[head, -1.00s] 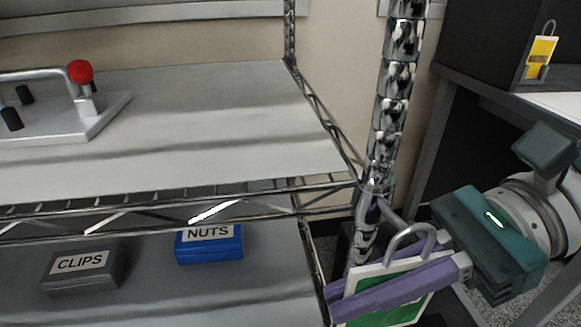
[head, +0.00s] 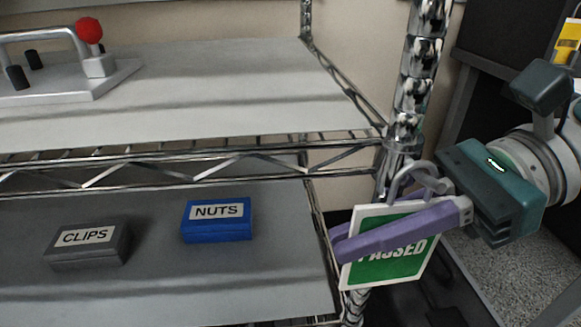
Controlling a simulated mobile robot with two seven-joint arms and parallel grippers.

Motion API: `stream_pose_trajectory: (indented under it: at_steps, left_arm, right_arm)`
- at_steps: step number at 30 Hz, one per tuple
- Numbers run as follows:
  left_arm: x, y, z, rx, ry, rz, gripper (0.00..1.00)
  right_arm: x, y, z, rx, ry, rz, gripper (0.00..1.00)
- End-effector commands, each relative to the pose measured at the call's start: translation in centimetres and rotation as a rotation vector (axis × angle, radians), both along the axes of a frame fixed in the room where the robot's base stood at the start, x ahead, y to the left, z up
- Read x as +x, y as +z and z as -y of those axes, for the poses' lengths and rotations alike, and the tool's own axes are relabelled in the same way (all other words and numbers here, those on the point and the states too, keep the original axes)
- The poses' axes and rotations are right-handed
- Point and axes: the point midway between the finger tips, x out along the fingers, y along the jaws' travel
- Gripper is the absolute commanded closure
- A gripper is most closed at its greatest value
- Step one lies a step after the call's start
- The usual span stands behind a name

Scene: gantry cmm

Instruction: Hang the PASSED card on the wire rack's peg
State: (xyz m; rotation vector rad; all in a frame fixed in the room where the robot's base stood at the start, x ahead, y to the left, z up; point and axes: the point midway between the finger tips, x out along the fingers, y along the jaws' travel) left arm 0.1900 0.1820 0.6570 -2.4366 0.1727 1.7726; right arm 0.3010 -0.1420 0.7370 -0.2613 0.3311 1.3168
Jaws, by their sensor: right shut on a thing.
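The PASSED card (head: 388,272), green with a white border and partly covered lettering, hangs upright at the lower right. A grey hook loop (head: 402,178) rises from its top. My right gripper (head: 345,245), with purple fingers, is shut on the card across its upper part. The wire rack's peg (head: 430,183) is a short metal stub by the chrome post (head: 418,80). The loop overlaps the peg in the picture; I cannot tell whether the peg passes through it. My left gripper is not in view.
The rack's upper shelf (head: 200,95) holds a fixture with a red knob (head: 89,31). The lower shelf (head: 180,285) holds a grey CLIPS box (head: 88,243) and a blue NUTS box (head: 216,219). A yellow card (head: 568,40) shows at the top right.

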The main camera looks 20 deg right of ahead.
Motion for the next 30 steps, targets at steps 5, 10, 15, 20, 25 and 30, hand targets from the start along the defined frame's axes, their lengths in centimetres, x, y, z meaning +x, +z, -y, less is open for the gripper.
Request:
stream_pose_trajectory:
  at_steps: [5,10,15,20,25,30]
  left_arm:
    - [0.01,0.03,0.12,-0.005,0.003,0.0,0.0]
    - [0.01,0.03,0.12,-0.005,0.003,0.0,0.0]
    - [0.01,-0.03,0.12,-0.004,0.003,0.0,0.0]
    - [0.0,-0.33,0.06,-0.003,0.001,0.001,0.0]
    - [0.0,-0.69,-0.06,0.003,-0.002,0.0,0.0]
    - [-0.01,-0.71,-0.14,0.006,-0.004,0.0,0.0]
  right_arm:
    - [-0.02,-0.04,0.0,-0.001,0.0,0.0,1.0]
    - [-0.03,-0.06,0.01,-0.001,0.0,-0.001,1.0]
    - [-0.04,-0.11,0.0,-0.002,0.0,-0.001,1.0]
    - [-0.04,-0.35,0.01,-0.002,0.001,-0.002,1.0]
    - [-0.06,-0.64,0.03,-0.004,0.0,-0.002,1.0]
    - [-0.1,-0.75,0.06,-0.006,0.0,-0.005,1.0]
